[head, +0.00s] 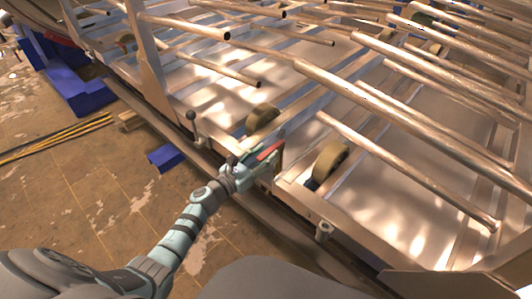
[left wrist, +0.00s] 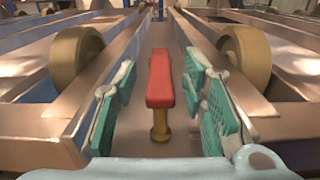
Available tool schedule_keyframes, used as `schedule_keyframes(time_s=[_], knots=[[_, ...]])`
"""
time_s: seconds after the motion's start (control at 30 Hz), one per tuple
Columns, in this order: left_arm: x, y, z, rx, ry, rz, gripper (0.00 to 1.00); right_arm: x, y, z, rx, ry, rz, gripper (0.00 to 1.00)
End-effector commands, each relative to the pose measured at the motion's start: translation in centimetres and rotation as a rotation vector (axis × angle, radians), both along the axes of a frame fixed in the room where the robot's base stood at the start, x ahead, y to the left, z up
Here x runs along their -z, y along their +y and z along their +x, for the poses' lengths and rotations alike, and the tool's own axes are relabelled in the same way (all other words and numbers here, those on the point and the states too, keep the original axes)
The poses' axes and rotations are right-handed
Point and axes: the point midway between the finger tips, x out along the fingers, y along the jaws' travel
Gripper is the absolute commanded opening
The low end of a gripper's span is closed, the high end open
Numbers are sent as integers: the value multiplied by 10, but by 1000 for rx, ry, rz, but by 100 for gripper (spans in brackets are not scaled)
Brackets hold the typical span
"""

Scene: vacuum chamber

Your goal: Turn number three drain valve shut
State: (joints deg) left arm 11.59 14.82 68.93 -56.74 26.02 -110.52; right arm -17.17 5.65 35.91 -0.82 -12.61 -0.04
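A drain valve with a red lever handle (left wrist: 159,80) on a brass stem (left wrist: 160,127) shows in the middle of the left wrist view. The lever points away from the camera, roughly along the gripper's own direction. The red lever also shows in the head view (head: 270,150), at the frame's edge. My left gripper (head: 263,164) is open around the lever. Its teal finger pads stand to either side in the left wrist view (left wrist: 162,105), with gaps on both sides. No number on the valve can be read. My right gripper is not in view.
A metal frame rail (head: 290,232) runs along the near edge, with a short post (head: 323,230) on it and another post (head: 191,122) farther left. Tan rollers (head: 329,160) and long metal tubes (head: 410,170) lie beyond. Open tiled floor (head: 90,190) is at left.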

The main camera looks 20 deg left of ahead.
Motion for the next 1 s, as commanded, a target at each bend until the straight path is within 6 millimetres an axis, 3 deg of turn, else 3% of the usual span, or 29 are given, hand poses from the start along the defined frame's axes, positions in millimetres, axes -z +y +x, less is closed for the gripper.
schedule_keyframes(time_s=[0.37, 0.6, 0.87, 1.0], knots=[[0, -4, 10, 0, 1, 0, 38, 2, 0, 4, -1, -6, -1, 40], [0, -4, 10, 0, 1, 0, 0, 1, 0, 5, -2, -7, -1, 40], [0, -3, 10, -1, 1, 0, 0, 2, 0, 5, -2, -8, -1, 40], [4, 12, 4, -5, 0, 2, 0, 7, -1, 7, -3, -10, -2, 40]])
